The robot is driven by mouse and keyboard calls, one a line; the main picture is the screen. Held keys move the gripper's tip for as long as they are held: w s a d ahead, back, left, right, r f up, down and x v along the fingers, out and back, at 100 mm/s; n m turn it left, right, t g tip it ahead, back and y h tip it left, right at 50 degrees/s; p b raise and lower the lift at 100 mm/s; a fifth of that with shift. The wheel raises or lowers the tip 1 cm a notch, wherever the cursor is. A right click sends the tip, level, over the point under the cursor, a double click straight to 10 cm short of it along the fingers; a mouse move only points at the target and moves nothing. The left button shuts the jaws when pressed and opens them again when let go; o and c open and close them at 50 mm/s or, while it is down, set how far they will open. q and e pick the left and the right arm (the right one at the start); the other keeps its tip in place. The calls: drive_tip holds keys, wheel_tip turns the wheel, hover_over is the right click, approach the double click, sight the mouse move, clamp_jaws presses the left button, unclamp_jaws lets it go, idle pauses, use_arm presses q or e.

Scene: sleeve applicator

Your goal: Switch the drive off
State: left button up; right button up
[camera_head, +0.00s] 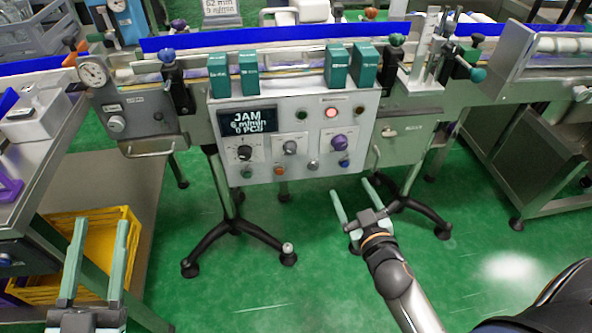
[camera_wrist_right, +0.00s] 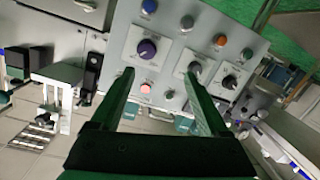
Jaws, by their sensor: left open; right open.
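The control panel (camera_head: 265,128) hangs at the front of the conveyor. Its display (camera_head: 247,121) reads JAM, 6 m/min, 0 PCS. Below it are a black knob (camera_head: 244,152), a grey knob (camera_head: 290,147) and a purple knob (camera_head: 339,142). A red button (camera_head: 331,112) glows beside a dark green button (camera_head: 302,115). In the right wrist view the purple knob (camera_wrist_right: 147,48) and grey knob (camera_wrist_right: 194,68) show beyond the fingers. My right gripper (camera_head: 355,190) is open and empty, below and in front of the panel. My left gripper (camera_head: 101,226) is open and empty at lower left.
Small buttons line the panel's lower edge, including an orange one (camera_head: 279,170) and a blue one (camera_head: 344,163). Teal boxes (camera_head: 249,72) stand on the conveyor. A yellow crate (camera_head: 122,262) sits under the left table. Black-footed stands (camera_head: 235,228) rise from the green floor.

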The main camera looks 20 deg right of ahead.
sight(341, 147)
drive_tip(key=shift+t+h, duration=0.6)
drive_tip(key=shift+t, duration=0.1)
drive_tip(key=b+x, duration=0.1)
drive_tip(key=x, duration=0.3)
drive_tip(key=d+b+x, duration=0.1)
drive_tip(key=x, duration=0.3)
drive_tip(key=b+x, duration=0.1)
drive_tip(key=x, duration=0.4)
drive_tip(key=shift+s+d+f+b, duration=0.15)
drive_tip(key=shift+s+d+b, duration=0.05)
drive_tip(key=shift+b, duration=0.15)
use_arm(q)
drive_tip(key=s+r+m+t+h, duration=0.1)
drive_tip(key=s+r+m+h, duration=0.3)
drive_tip(key=s+m+h, duration=0.1)
drive_tip(key=shift+s+d+r+h, duration=0.3)
drive_tip(key=shift+d+r+h, duration=0.15)
drive_tip(key=shift+h, duration=0.45)
use_arm(e)
drive_tip(key=shift+w+d, duration=0.15)
drive_tip(key=shift+w, duration=0.55)
clamp_jaws()
